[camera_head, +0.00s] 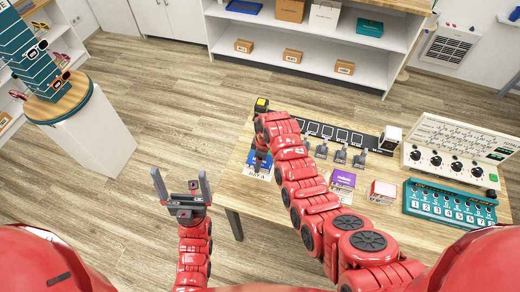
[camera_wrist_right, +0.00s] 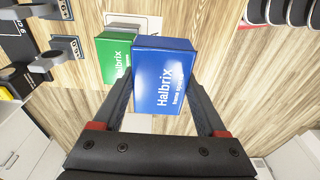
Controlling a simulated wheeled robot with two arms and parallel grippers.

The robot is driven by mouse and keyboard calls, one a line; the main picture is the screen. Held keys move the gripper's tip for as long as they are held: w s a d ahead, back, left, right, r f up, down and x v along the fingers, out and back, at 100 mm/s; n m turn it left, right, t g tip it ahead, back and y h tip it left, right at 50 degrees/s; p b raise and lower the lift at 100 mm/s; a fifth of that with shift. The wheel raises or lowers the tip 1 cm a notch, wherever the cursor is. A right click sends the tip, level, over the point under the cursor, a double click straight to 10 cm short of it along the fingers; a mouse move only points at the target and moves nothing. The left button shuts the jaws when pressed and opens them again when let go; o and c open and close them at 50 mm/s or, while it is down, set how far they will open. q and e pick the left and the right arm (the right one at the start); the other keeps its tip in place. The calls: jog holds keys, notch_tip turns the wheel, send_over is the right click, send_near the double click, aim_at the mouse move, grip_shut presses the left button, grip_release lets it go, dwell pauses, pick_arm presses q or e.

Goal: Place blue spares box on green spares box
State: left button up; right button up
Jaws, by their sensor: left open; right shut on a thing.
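The blue spares box (camera_wrist_right: 163,75), with white "Halbrix" lettering, is between the fingers of my right gripper (camera_wrist_right: 163,90), which is shut on it. The green spares box (camera_wrist_right: 116,60) is just left of the blue box in the right wrist view, partly covered by it and seemingly farther off. In the head view my right gripper (camera_head: 262,158) is small above the table's left end, with a patch of the blue box (camera_head: 252,158) beside it. I cannot make out the green box there. My left gripper (camera_head: 181,185) is open and empty, left of the table.
The wooden table (camera_head: 258,205) carries grey clamps (camera_head: 340,156), a purple box (camera_head: 342,179), a pink-and-white box (camera_head: 382,192), a teal numbered tray (camera_head: 450,215) and a white panel with knobs (camera_head: 455,145). A yellow-and-black item (camera_head: 262,104) stands at the far left corner. A plinth (camera_head: 85,140) stands left.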

jog(key=w+b, duration=0.2)
jog(key=b, duration=0.1)
jog(key=w+f+b, duration=0.1)
jog(key=w+b, duration=0.2)
jog(key=b, duration=0.1)
jog(key=w+b, duration=0.2)
jog(key=b, duration=0.2)
jog(key=shift+w+a+f, duration=0.1)
jog(key=shift+w+f, duration=0.1)
jog(key=shift+f, duration=0.05)
jog(key=shift+w+r+b, duration=0.25)
jog(key=shift+b, duration=0.1)
jog(key=shift+s+f+b, duration=0.1)
jog(key=shift+f+b, duration=1.4)
jog(key=shift+f, duration=0.35)
jog(key=o, duration=1.4)
jog(key=shift+r, duration=0.1)
jog(key=shift+r, duration=0.1)
